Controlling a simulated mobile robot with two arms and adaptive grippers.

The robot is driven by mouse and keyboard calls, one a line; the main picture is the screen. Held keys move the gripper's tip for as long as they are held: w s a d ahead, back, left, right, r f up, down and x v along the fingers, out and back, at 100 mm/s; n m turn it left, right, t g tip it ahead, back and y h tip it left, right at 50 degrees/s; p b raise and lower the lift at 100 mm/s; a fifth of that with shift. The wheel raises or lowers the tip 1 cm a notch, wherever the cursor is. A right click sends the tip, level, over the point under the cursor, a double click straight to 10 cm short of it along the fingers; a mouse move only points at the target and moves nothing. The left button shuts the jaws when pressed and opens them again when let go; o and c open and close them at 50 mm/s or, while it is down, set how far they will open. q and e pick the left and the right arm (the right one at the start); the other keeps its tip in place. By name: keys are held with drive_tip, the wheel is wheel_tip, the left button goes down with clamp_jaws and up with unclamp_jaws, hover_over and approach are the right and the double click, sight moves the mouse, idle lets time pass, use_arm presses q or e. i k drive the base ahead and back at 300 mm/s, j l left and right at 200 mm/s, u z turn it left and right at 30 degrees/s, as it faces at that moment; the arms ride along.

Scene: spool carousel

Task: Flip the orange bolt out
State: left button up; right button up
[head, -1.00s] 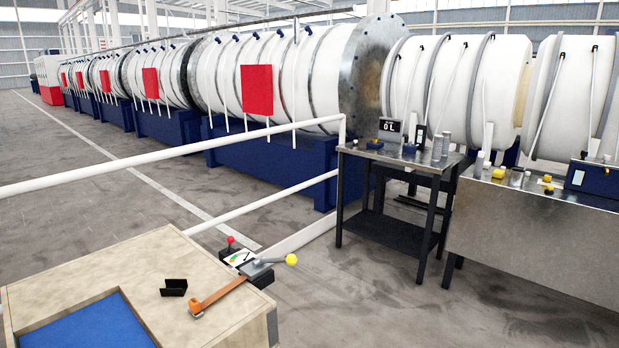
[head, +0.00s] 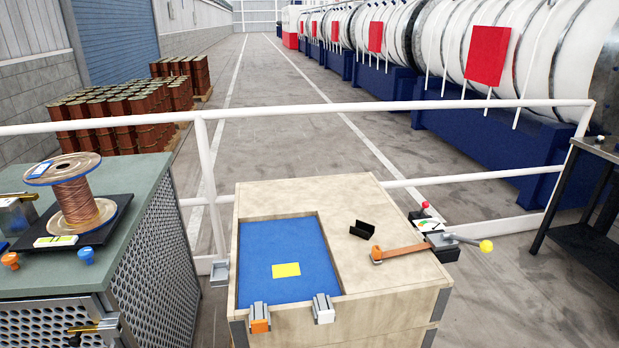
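A wooden crate (head: 384,295) with a blue-lined recess (head: 262,247) stands in the lower middle of the head view. On its front edge, near the bottom of the view, sits a grey metal fitting with an orange end (head: 260,325); this looks like the orange bolt. Its lower part is close to the view's bottom edge. A similar fitting with a white end (head: 323,315) sits to its right. Neither of my grippers is in view.
A yellow label (head: 286,270) lies in the recess. A black bracket (head: 362,230) and an orange-brown strap (head: 400,252) lie on the crate top. A yellow-knobbed lever (head: 465,241) projects right. A green-topped bench (head: 140,200) with a copper spool (head: 75,198) stands left. White railing (head: 380,107) runs behind.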

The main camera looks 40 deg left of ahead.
sight(260, 325)
drive_tip(key=u, duration=1.6)
